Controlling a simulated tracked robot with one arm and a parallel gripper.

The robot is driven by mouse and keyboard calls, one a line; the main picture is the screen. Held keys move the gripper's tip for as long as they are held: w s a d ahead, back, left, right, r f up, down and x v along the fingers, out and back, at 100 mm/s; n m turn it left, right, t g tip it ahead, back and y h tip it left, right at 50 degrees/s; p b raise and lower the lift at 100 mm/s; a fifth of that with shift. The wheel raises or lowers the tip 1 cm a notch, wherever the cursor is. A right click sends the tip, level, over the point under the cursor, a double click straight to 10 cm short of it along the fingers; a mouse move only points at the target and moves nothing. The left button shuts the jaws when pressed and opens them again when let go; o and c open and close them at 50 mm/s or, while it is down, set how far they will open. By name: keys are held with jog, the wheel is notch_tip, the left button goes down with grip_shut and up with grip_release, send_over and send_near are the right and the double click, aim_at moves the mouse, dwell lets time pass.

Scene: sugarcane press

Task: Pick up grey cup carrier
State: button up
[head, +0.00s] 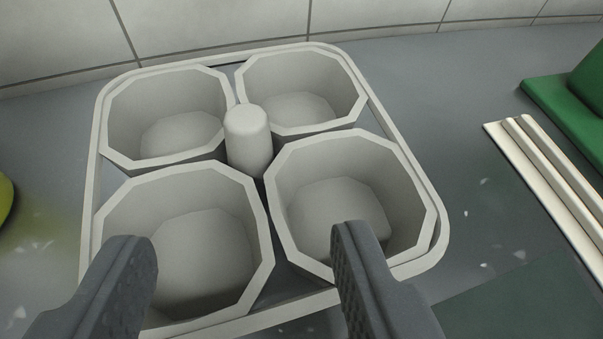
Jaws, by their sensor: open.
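The grey cup carrier (434,192) sits on the counter in the middle of the head view. It has a rounded frame and several empty eight-sided cup wells. A short upright post (248,138) stands at its centre between the wells. My gripper (240,240) is open and empty, with its dark fingers at the bottom of the view. The left finger overlaps the near-left well in the picture, and the right finger overlaps the near-right well. I cannot tell whether either finger touches the carrier. The near-left corner of the carrier is partly hidden by the left finger.
A tiled wall (210,25) stands close behind the carrier. Pale strips (545,170) and a green object (570,110) lie to the right. A yellow-green object (5,198) shows at the left edge. Grey counter (430,90) is clear between the carrier and the strips.

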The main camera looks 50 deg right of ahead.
aim_at(247, 127)
jog(key=x, duration=0.6)
jog(key=shift+b, duration=0.4)
jog(key=shift+w+r+b+x, duration=0.1)
jog(key=shift+r+b+x, duration=0.2)
jog(key=shift+x, duration=1.25)
jog(key=shift+w+r+b+x, duration=0.1)
jog(key=shift+b+x, duration=0.3)
jog(key=shift+x, duration=1.2)
grip_shut()
